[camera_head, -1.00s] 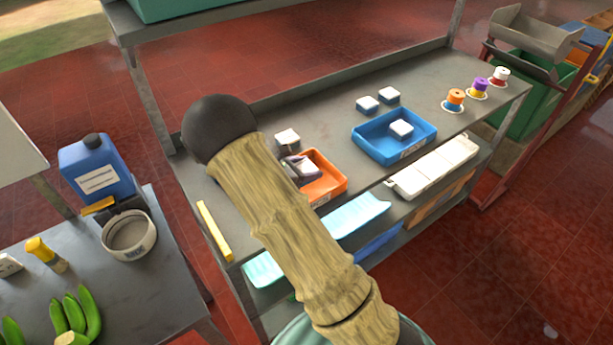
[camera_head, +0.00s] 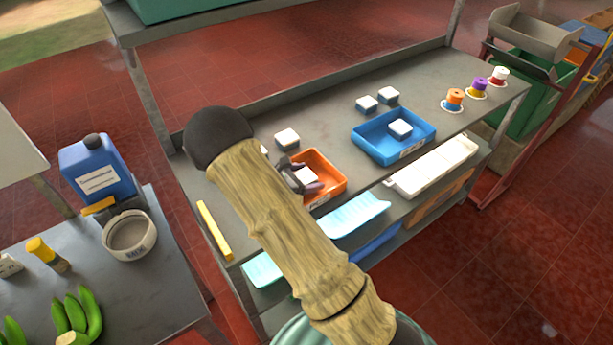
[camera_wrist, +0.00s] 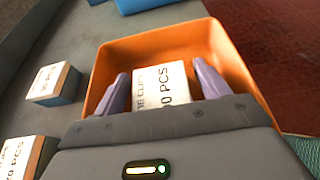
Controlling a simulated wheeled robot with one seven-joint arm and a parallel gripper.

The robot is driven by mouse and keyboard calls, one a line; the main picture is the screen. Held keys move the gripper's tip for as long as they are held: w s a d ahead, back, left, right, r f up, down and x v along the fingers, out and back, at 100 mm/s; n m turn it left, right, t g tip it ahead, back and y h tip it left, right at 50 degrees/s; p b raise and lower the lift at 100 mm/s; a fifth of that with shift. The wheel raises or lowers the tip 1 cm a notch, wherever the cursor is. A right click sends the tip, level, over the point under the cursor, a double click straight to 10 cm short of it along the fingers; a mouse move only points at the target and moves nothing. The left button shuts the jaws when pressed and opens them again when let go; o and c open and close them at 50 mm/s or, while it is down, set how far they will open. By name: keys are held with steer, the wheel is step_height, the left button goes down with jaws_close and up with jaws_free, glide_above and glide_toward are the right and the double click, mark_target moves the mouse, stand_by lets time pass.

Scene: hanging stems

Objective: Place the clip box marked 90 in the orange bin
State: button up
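The orange bin (camera_head: 327,163) stands at the front of the grey shelf, left of the blue tray. A white-topped clip box (camera_head: 305,176) is inside it; in the wrist view its top (camera_wrist: 160,84) reads what looks like 90 PCS, with the first digit partly unclear. My gripper (camera_wrist: 162,75) reaches into the bin, with one purple finger on each side of this box. The fingers look open, with a narrow gap at the right side of the box. The box's lower part is hidden.
The blue tray (camera_head: 364,149) holds one similar box (camera_head: 400,128). Two more boxes (camera_head: 366,103) (camera_head: 388,95) stand behind it, and another (camera_head: 287,139) behind the orange bin. Coloured spools (camera_head: 454,98) stand at the right end. The shelf's middle is clear.

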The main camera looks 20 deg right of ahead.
steer(key=shift+a, duration=0.1)
steer(key=b+v, duration=0.1)
steer(key=v, duration=1.1)
steer(key=shift+b, duration=0.3)
steer(key=shift+s+d+m+g, duration=0.25)
steer(key=shift+d+m+g, duration=0.05)
steer(key=shift+d, duration=0.15)
steer(key=s+d+m+g+y, duration=0.1)
steer(key=s+m, duration=0.1)
steer(key=s+d+m+g+y, duration=0.1)
steer(key=s+d+m+y, duration=0.1)
steer(key=s, duration=0.1)
steer(key=s+d+m+g+y, duration=0.1)
steer(key=s+d+m+y, duration=0.1)
steer(key=shift+s+r+m+g, duration=0.3)
steer(key=shift+s+g, duration=0.1)
steer(key=s+d+r+m+t+y, duration=0.1)
steer(key=s+r+m+y, duration=0.4)
steer(key=s+m, duration=0.5)
steer(key=m+t+y, duration=0.1)
steer(key=m+y, duration=0.1)
steer(key=m, duration=0.2)
steer(key=shift+s+t+y, duration=0.15)
steer(key=shift+t+y, duration=0.25)
